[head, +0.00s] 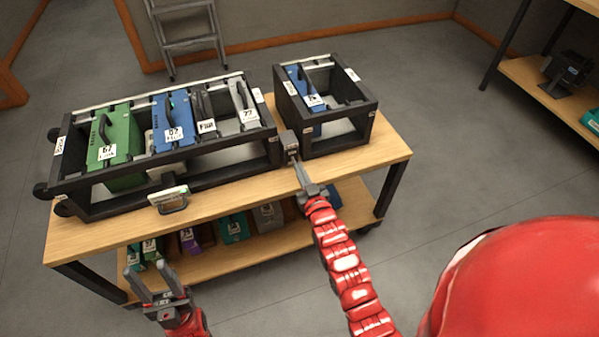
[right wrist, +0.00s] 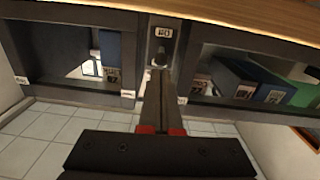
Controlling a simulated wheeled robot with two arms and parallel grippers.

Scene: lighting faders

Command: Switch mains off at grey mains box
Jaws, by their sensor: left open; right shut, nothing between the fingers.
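My left gripper (head: 153,284) is open and empty, in front of the table at lower left.
The long rack (head: 190,170) holds green, blue and grey modules; the small rack (head: 335,145) holds a blue one. A small labelled stand (head: 169,200) sits at the front edge. Several modules lie on the lower shelf (head: 210,262).

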